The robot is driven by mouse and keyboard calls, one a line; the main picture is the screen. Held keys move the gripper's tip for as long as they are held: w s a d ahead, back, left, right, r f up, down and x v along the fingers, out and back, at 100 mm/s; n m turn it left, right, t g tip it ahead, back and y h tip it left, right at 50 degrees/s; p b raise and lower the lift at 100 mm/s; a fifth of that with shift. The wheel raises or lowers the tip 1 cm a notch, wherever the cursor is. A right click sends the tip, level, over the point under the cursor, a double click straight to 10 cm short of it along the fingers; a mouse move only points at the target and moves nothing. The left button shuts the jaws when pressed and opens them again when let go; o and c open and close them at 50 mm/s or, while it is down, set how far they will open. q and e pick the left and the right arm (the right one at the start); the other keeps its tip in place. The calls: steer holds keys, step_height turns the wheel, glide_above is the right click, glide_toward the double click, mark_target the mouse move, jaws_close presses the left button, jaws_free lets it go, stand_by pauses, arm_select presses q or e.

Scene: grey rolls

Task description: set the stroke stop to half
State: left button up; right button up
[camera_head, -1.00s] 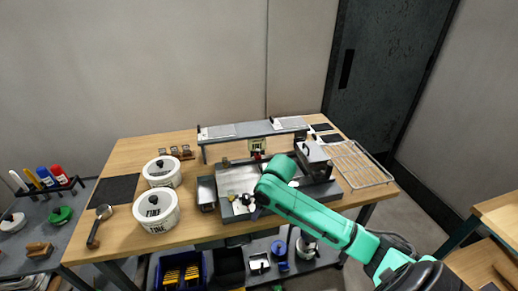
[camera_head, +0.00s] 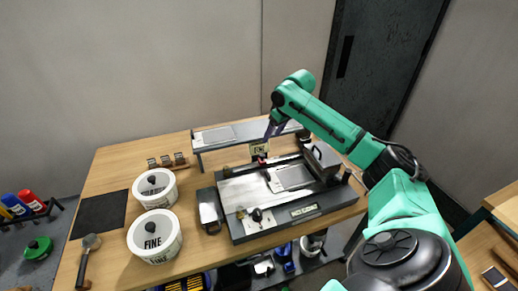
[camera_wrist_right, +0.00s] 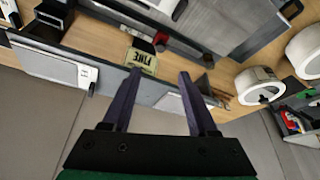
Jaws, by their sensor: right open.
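The grey flat-bed machine (camera_head: 240,190) sits on the wooden table, with a light plate on its bed and a black knob (camera_head: 257,214) at its front edge. A small red part (camera_head: 262,160) stands at its back edge, and a red knob also shows in the right wrist view (camera_wrist_right: 160,40). I cannot tell which part is the stroke stop. My right gripper (camera_head: 272,130) is open and empty, above the raised shelf behind the machine. In the wrist view its dark fingers (camera_wrist_right: 160,75) are apart near the FINE card (camera_wrist_right: 141,61). My left gripper is not in view.
Two white tubs (camera_head: 155,236), the nearer labelled FINE, stand left of the machine. A raised grey shelf (camera_head: 225,135) runs along the back. A grey block with a handle (camera_head: 322,160) sits at the machine's right end. A black mat (camera_head: 98,214) lies at the left.

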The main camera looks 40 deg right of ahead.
mark_target(262, 155)
steer(key=p+x, duration=0.1)
steer(key=x, duration=1.1)
steer(key=shift+f, duration=0.1)
steer(key=shift+s, duration=0.2)
steer(key=shift+c, duration=0.9)
steer(key=shift+w, duration=0.1)
jaws_close()
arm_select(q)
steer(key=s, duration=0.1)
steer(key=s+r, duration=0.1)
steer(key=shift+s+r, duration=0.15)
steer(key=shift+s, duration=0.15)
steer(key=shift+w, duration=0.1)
